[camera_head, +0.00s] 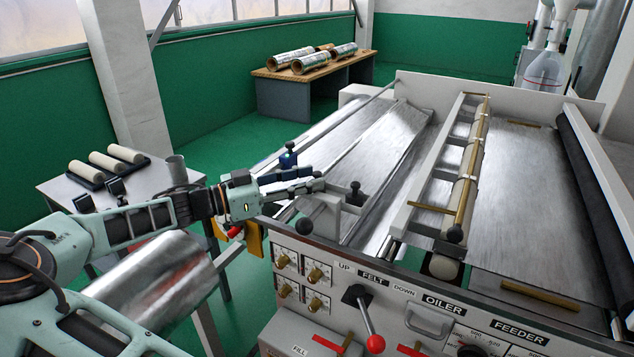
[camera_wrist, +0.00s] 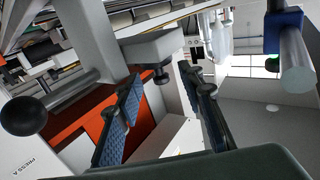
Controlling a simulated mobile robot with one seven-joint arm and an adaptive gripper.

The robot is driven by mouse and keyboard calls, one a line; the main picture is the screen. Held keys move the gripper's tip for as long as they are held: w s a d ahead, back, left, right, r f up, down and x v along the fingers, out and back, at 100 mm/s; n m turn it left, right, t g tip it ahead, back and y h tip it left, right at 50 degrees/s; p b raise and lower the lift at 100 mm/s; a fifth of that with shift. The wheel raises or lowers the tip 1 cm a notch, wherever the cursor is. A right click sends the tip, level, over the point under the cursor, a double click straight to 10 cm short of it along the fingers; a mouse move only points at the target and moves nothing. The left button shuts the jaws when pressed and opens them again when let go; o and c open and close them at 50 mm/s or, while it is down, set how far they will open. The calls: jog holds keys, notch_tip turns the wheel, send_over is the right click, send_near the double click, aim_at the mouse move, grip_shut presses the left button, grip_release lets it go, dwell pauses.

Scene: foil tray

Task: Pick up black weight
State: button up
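My gripper (camera_head: 318,180) reaches right over the near left corner of the machine. In the wrist view, its two blue-padded fingers (camera_wrist: 166,88) stand apart with nothing held between them. A black knob-like piece (camera_head: 355,188) stands on a grey block just right of the fingertips. It appears beyond the finger gap in the wrist view (camera_wrist: 161,77), apart from the pads. I cannot tell if this is the black weight. Two small black pieces (camera_head: 116,188) also show by the left table, partly behind my arm.
A blue piece (camera_head: 288,158) sits on a bar just behind my gripper, close to it. A black ball knob (camera_head: 304,228) is on the machine's front edge. The left table (camera_head: 62,190) holds pale rolls (camera_head: 105,160). A wooden bench (camera_head: 325,68) with foil rolls stands at the back.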

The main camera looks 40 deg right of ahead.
jog(key=shift+x, duration=1.4)
grip_shut()
